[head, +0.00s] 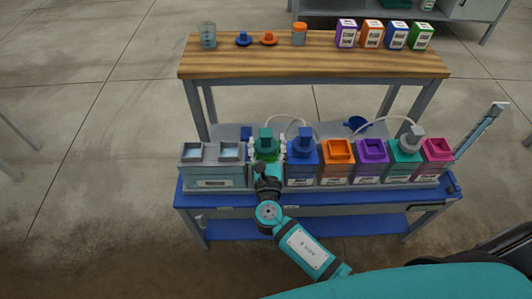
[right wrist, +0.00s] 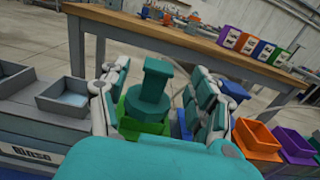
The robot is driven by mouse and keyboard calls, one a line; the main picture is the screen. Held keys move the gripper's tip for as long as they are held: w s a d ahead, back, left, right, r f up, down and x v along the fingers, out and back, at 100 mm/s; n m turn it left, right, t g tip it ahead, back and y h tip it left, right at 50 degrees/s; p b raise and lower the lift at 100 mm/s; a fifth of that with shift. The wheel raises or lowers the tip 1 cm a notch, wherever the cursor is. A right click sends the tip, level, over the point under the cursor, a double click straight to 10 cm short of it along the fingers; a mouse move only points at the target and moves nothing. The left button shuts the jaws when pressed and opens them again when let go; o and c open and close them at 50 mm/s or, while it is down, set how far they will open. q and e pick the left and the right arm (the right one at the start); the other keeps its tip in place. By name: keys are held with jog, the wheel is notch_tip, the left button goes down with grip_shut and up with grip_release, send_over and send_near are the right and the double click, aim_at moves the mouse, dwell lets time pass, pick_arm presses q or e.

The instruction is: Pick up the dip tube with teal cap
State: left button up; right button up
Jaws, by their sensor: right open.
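The dip tube's teal cap (head: 266,140) sits upright on the green container near the left end of the row on the blue bench. In the right wrist view the cap (right wrist: 152,92) shows as a stepped round body with a square top. My right gripper (head: 267,158) is at this cap, from the front. In the right wrist view its open fingers (right wrist: 158,100) stand on either side of the cap, with a gap visible beside it. The tube below the cap is hidden. My left gripper is not in view.
A grey twin-basin unit (head: 213,179) stands left of the cap. A blue container with a blue cap (head: 303,146) is close on the right. Orange (head: 338,151), purple (head: 372,151), teal and magenta containers follow. A wooden table (head: 310,62) with bottles and boxes stands behind.

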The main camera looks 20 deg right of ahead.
aim_at(266, 138)
jog(key=x, duration=0.4)
jog(key=shift+w+f, duration=0.2)
jog(key=shift+w, duration=0.15)
grip_shut()
